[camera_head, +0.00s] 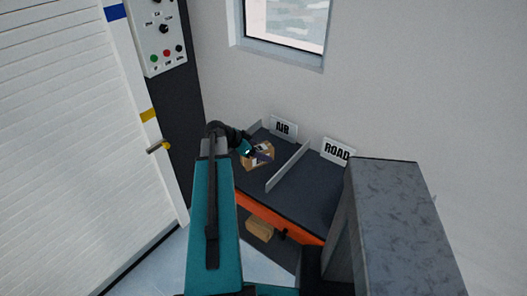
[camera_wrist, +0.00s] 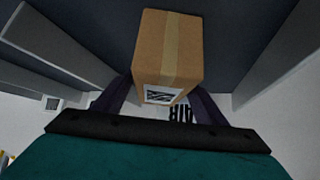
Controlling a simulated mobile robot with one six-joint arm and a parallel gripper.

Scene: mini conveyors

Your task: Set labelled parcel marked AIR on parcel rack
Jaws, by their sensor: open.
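The parcel (camera_head: 257,157) is a brown cardboard box with a tape strip and a white label; it also shows in the wrist view (camera_wrist: 168,45). The label's wording is too small to read. It rests on the dark deck of the parcel rack (camera_head: 308,196), in the left bay before the AIR sign (camera_head: 283,128). My gripper (camera_head: 261,155) is at the parcel, with its dark fingers open on either side of the box's labelled end in the wrist view (camera_wrist: 160,100). Whether either finger touches the box is unclear.
A grey divider (camera_head: 288,167) separates this bay from the empty bay by the ROAD sign (camera_head: 337,151). Another brown parcel (camera_head: 259,229) lies below the orange front edge. A control panel (camera_head: 160,35) and white shutter (camera_head: 75,130) stand at left.

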